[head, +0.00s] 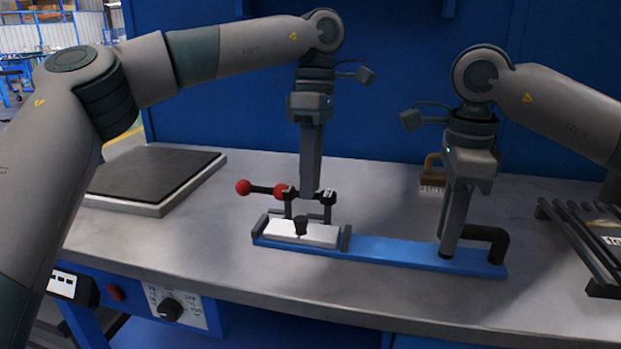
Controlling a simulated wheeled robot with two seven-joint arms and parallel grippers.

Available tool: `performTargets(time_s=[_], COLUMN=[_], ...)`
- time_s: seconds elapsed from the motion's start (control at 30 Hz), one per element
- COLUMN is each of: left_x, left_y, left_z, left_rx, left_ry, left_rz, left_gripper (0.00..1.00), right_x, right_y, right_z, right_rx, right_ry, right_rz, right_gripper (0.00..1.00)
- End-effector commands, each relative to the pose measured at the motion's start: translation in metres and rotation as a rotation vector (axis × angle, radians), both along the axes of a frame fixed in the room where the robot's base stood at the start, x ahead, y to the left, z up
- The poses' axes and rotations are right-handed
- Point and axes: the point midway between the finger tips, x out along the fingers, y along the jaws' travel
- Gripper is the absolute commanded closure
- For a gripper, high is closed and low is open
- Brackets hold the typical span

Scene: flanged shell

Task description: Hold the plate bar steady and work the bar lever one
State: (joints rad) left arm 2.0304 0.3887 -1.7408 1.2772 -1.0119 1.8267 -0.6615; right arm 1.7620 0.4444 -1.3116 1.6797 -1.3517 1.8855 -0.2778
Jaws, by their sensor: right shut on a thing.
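A long blue plate (390,250) lies on the grey bench. Behind the block stands a black frame carrying a lever (262,189) with red balls, pointing left. A bent black bar (490,236) rises at the plate's right end. My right gripper (448,250) points down and is shut on this bar; its fingers hide the bar's left part. My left gripper (308,192) points down at the lever's frame; its finger gap is not visible, and contact is unclear.
A dark square pad on a pale base (150,178) lies at the back left. A brown-handled brush (432,172) lies behind my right gripper. A black rack (590,245) stands at the right edge. A blue panel (400,100) closes off the back. The front strip of bench is clear.

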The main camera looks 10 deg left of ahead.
Motion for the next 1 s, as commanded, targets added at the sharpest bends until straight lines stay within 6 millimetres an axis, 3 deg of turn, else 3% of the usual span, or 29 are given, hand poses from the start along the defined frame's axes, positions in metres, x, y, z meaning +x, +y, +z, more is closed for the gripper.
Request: performTargets(time_s=[0.37, 0.5, 1.0], left_x=[-0.0009, -0.0009, -0.0023], left_y=[-0.0001, -0.0001, 0.0], left_z=[-0.004, -0.0039, -0.0034], left_rx=[0.0, 0.0, -0.002], left_ry=[0.0, 0.0, -0.001], left_rz=[0.0, 0.0, 0.046], left_gripper=[0.71, 1.0, 1.0], right_x=[0.0, 0.0, -0.0001], right_y=[-0.0001, -0.0001, -0.0001], right_z=[0.0, -0.0001, -0.0001], right_rx=[-0.001, -0.001, -0.001], right_ry=[0.0, 0.0, 0.0], right_rz=[0.0, 0.0, 0.0], right_gripper=[1.0, 1.0, 1.0])
